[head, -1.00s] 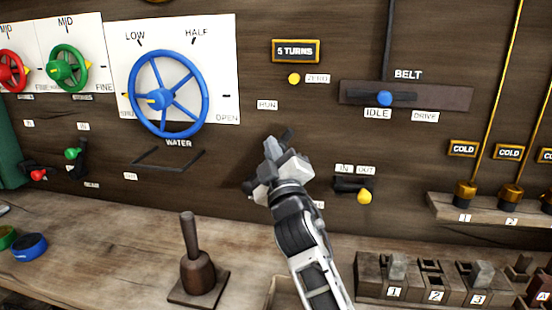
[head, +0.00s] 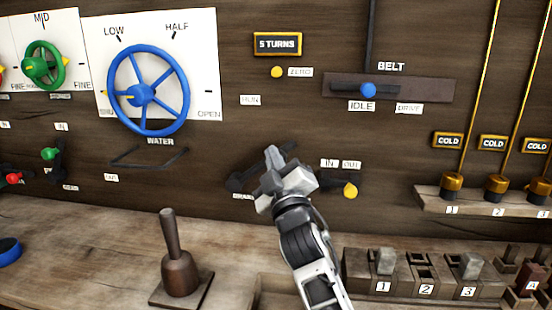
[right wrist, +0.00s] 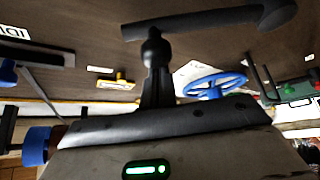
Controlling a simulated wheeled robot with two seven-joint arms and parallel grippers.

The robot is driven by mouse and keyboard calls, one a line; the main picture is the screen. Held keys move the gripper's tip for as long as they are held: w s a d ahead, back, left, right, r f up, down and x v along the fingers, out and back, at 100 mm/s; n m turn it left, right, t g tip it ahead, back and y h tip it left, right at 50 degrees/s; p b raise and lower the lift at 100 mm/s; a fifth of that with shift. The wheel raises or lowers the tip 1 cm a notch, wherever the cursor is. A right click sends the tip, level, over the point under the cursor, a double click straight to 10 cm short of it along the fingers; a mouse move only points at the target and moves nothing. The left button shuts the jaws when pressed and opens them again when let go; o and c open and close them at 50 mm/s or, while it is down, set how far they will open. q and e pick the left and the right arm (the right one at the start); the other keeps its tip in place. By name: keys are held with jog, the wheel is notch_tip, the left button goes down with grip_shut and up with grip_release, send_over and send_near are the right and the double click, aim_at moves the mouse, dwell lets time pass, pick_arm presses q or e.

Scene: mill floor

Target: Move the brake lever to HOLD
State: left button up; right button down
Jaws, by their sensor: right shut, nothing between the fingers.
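The brake lever (head: 240,182) is a dark bar on the wooden wall, below the RUN label (head: 250,100). It slants up to the right, its middle hidden behind my right gripper (head: 272,158). Its upper end shows just right of the fingertips. In the right wrist view the dark bar (right wrist: 205,20) runs across the top, just beyond my shut, empty fingers (right wrist: 153,60). Whether they touch it I cannot tell. No HOLD label can be read. My left gripper is out of view.
The blue WATER wheel (head: 148,90) is to the left. The yellow-knobbed IN/OUT lever (head: 350,190) is close on the right, and the BELT slider (head: 368,90) is above it. A wooden-handled post (head: 178,265) stands on the bench below.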

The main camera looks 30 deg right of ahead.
jog(key=shift+s, duration=0.1)
jog(key=b+v, duration=0.1)
jog(key=v, duration=0.6)
jog(key=shift+s, duration=0.2)
